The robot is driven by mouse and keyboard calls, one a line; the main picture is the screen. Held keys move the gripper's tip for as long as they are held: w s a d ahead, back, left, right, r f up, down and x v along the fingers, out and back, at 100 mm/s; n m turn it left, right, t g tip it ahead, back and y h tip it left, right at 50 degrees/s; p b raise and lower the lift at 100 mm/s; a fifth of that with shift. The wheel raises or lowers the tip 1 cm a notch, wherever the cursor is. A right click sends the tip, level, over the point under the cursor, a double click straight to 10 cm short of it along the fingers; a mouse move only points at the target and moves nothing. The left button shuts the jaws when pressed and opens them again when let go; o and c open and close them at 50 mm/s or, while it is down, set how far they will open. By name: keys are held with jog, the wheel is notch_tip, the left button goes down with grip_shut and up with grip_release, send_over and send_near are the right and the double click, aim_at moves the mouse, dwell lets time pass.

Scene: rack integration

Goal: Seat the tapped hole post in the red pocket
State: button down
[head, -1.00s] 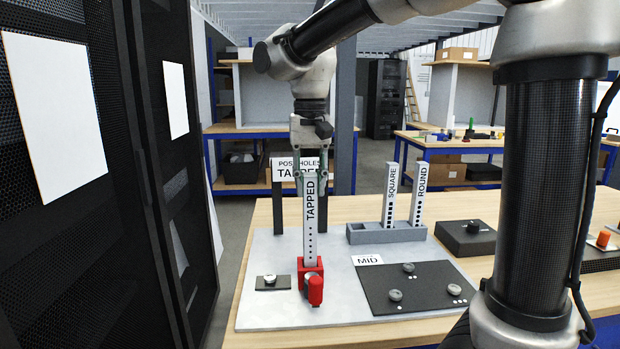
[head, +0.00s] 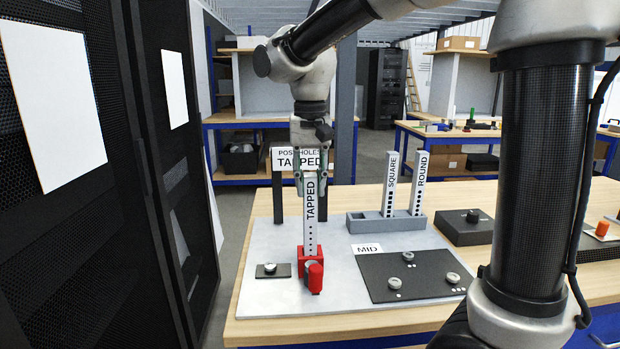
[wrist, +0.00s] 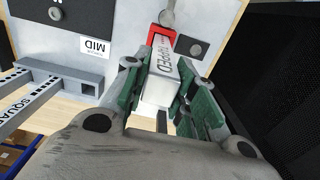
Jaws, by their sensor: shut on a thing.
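The tapped hole post (head: 310,222) is a pale upright bar with a "TAPPED" label and a column of small holes. My gripper (head: 311,188) is shut on its upper part; the wrist view also shows the post (wrist: 160,82) between the green finger pads. The red pocket (head: 303,262) is a red block with a rounded red part at its front. The post's lower end meets the pocket and appears to be inside it. How deep it sits is hidden by the pocket walls. The post looks close to vertical.
The square post (head: 390,185) and round post (head: 419,185) stand in a grey holder (head: 370,230). A dark plate (head: 410,277) with several knobs lies right of the pocket, and a small dark pad (head: 272,271) lies left. Black racks (head: 130,170) stand at the left.

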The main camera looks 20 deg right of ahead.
jog(key=c, duration=1.1)
grip_release()
notch_tip(320, 180, up, 12)
jog(key=shift+f, duration=0.1)
jog(key=s+d+f+t, duration=0.1)
jog(key=s+d+f, duration=0.3)
jog(key=s+d, duration=0.2)
jog(key=s+d+f+n+t, duration=0.1)
jog(key=s+d+f+t, duration=0.1)
jog(key=s+d+f, duration=0.3)
jog(key=s+d+f+n+t, duration=0.1)
jog(key=s+d+f, duration=0.4)
jog(key=s+d, duration=0.2)
jog(key=shift+s, duration=0.7)
